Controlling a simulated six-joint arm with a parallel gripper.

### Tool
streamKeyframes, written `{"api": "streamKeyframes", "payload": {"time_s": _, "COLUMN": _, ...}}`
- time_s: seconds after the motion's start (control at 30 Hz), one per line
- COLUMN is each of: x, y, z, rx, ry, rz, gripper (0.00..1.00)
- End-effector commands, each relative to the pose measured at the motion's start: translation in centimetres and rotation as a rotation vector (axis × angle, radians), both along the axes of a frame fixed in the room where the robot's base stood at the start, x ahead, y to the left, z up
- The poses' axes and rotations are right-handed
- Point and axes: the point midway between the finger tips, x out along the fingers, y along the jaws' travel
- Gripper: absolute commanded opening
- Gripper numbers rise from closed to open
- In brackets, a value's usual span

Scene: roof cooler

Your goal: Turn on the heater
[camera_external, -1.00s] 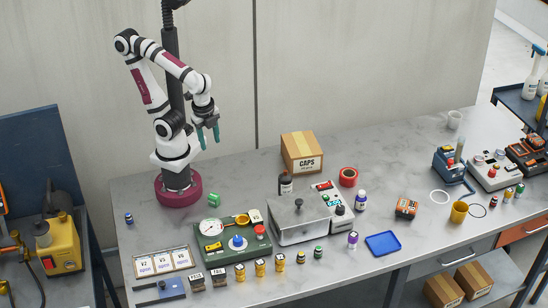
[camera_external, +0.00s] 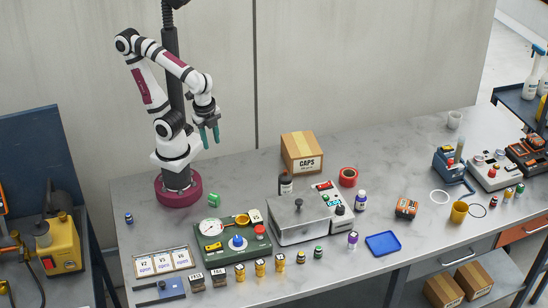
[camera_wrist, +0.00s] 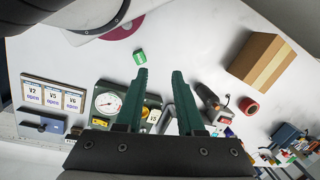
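My gripper (camera_external: 209,143) hangs in the air over the back left of the bench, with its green fingers pointing down. In the wrist view the two fingers (camera_wrist: 160,74) are apart with nothing between them. No label that I can read says heater. A grey metal box (camera_external: 290,229) with a lid and black top knob stands mid-bench. Joined to its right is a control panel (camera_external: 326,191) with a red button on top and a black knob (camera_external: 340,210) in front. My gripper is apart from both, up and to their left. The panel's small markings are unreadable.
A green gauge unit (camera_external: 238,268) with a blue-and-white knob and a red button stands left of the grey box. Several small jars line the front. The back-left bench is mostly clear.

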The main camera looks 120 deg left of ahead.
Motion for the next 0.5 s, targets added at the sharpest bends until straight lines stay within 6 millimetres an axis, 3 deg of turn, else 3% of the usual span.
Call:
{"api": "streamKeyframes", "payload": {"time_s": 0.07, "x": 2.3, "y": 0.3, "z": 0.7, "rx": 0.001, "ry": -0.01, "rz": -0.016, "gripper": 0.21}}
{"api": "streamKeyframes", "payload": {"time_s": 0.17, "x": 8.6, "y": 1.7, "z": 1.9, "rx": 0.006, "ry": -0.046, "rz": -0.07, "gripper": 0.03}}
{"api": "streamKeyframes", "payload": {"time_s": 0.2, "x": 11.7, "y": 2.5, "z": 2.2, "rx": 0.011, "ry": -0.064, "rz": -0.099, "gripper": 0.0}}
{"api": "streamKeyframes", "payload": {"time_s": 0.3, "x": 19.1, "y": 5.3, "z": 2.0, "rx": 0.033, "ry": -0.109, "rz": -0.171, "gripper": 0.0}}
{"api": "streamKeyframes", "payload": {"time_s": 0.4, "x": 24.9, "y": 8.3, "z": 0.8, "rx": 0.06, "ry": -0.145, "rz": -0.233, "gripper": 0.0}}
{"api": "streamKeyframes", "payload": {"time_s": 0.5, "x": 28.6, "y": 10.6, "z": -0.4, "rx": 0.083, "ry": -0.169, "rz": -0.28, "gripper": 0.0}}
